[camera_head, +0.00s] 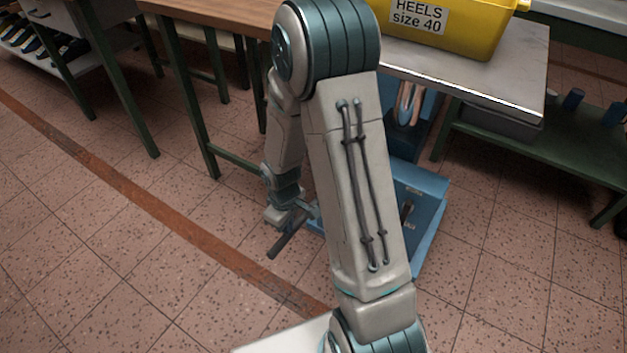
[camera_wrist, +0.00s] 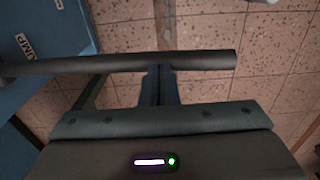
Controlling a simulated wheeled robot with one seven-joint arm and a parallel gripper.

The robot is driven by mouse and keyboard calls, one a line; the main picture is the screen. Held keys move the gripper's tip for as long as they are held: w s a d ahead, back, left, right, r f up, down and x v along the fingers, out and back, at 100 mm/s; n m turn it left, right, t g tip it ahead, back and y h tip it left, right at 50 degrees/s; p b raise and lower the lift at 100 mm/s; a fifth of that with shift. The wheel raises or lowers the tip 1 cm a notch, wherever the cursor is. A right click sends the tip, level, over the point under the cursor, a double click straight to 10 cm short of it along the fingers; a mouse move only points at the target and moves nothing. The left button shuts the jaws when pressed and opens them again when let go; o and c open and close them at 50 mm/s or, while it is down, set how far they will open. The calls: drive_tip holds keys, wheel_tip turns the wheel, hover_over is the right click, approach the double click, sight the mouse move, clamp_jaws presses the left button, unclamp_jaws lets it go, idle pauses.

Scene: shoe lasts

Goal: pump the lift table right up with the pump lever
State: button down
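The lift table has a grey top (camera_head: 525,70) and a blue base (camera_head: 430,185) at the right of the head view. Its top is well above the base. The pump lever (camera_head: 287,240) is a dark bar left of the base, with its free end toward the lower left. In the wrist view the lever (camera_wrist: 215,60) runs across the picture beside a blue part marked PUMP (camera_wrist: 25,45). My gripper (camera_wrist: 160,72) is at the lever, its dark fingers close together and meeting the bar. The bar hides the fingertips, so their grip on it is unclear.
A yellow bin (camera_head: 465,30) labelled HEELS size 40 stands on the lift table's top. A wooden table (camera_head: 215,10) with green legs is behind my arm. A green shelf (camera_head: 560,140) stands at the right. The tiled floor at the left is clear.

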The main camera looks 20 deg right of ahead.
wheel_tip(320, 180, up, 12)
drive_tip(key=w+d+p, duration=0.1)
drive_tip(key=p, duration=0.8)
drive_tip(key=shift+w+d+p, duration=0.2)
drive_tip(key=shift+d+p, duration=0.1)
drive_tip(key=shift+d, duration=0.05)
drive_tip(key=shift+f, duration=0.1)
wheel_tip(320, 180, down, 5)
drive_tip(key=b, duration=0.4)
drive_tip(key=shift+d, duration=0.1)
drive_tip(key=r+p, duration=0.1)
drive_tip(key=r, duration=0.1)
drive_tip(key=r+p, duration=0.1)
drive_tip(key=p, duration=0.1)
drive_tip(key=r+p, duration=0.1)
drive_tip(key=r, duration=0.1)
drive_tip(key=shift+a+r, duration=0.25)
drive_tip(key=shift+r, duration=0.05)
